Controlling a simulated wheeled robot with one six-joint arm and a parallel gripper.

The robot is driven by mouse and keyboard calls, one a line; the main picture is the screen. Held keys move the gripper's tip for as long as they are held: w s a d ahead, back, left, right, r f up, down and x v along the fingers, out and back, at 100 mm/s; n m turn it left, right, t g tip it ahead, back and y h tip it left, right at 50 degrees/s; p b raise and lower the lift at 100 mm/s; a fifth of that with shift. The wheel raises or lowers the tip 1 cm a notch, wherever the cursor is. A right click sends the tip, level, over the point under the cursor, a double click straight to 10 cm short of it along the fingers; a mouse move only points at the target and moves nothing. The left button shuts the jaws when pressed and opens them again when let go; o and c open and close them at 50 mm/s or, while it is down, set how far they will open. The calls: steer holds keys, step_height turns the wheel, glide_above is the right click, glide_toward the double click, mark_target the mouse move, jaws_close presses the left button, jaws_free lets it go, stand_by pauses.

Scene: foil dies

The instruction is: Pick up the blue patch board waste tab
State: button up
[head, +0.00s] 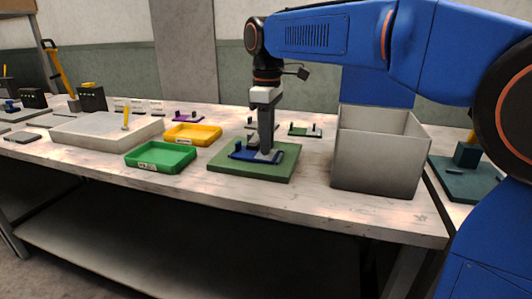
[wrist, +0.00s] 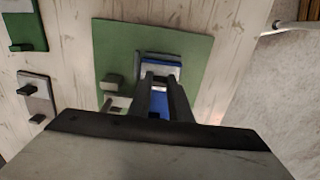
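The blue patch board (head: 245,155) lies on a green mat (head: 222,165) on the workbench in the head view. My gripper (head: 266,150) points straight down over it, with its tips low at the board. In the wrist view the blue board (wrist: 158,59) shows beyond and between the two fingers of my gripper (wrist: 161,80). The fingers stand apart, with a pale patch and blue between them. The waste tab cannot be told clearly from the board; the fingers partly hide it. I cannot tell whether they touch it.
A grey open bin (head: 375,165) stands right of the mat. A green tray (head: 160,157) and a yellow tray (head: 193,134) stand to its left. A purple board (head: 188,117) and a dark green board (head: 304,131) lie behind. The front strip of bench is clear.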

jaws_close()
step_height(320, 180, up, 17)
stand_by(1.1)
